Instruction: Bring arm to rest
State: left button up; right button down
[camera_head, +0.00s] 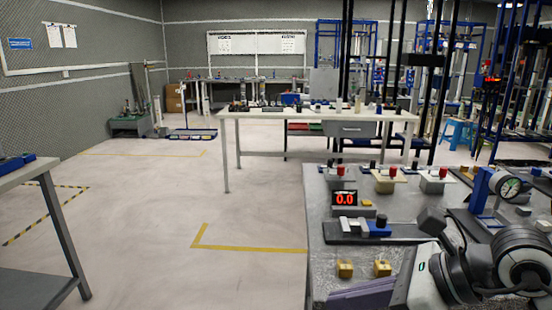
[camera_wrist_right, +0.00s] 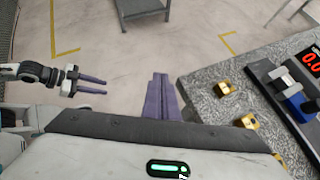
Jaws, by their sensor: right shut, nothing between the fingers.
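My right arm (camera_head: 448,274) comes in at the lower right of the head view, over the near workbench. My right gripper (camera_head: 362,298) shows as purple fingers at the bottom of that view, by the bench's front left corner. In the right wrist view the right gripper (camera_wrist_right: 160,98) has its purple fingers together with nothing between them, beside the bench edge. My left gripper (camera_wrist_right: 92,85) shows at the left of the wrist view, empty, its two purple fingers apart above the floor. The left arm is outside the head view.
The near workbench (camera_head: 318,229) holds a red digital display (camera_head: 345,198), yellow blocks (camera_head: 382,267), a blue clamp-like device (camera_head: 377,227) and a dial gauge (camera_head: 509,187). A grey table (camera_head: 63,222) stands left. Open floor (camera_head: 150,225) lies between, with a white table (camera_head: 275,115) behind.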

jog(key=s+a+r+m+y+p, duration=0.1)
jog(key=s+a+r+m+y, duration=0.4)
jog(key=a+m+y, duration=0.3)
jog(key=w+d+f+m+t+h, duration=0.6)
jog(key=m+t, duration=0.6)
jog(key=m, duration=0.8)
jog(key=d+f+m+h+p, duration=0.1)
jog(key=d+f+m+h, duration=0.4)
jog(key=f+m, duration=0.5)
jog(key=s+d+f+m+g+h, duration=0.1)
jog(key=s+f+m+g, duration=0.2)
jog(key=s+f, duration=0.5)
jog(key=s+f+m+g+h, duration=0.2)
jog(key=s+f+m+g, duration=0.2)
jog(key=s+f, duration=0.5)
notch_tip(320, 180, down, 6)
jog(key=shift+d+r+g+p, duration=0.2)
jog(key=shift+d+g+p, duration=0.2)
jog(key=shift+g, duration=0.4)
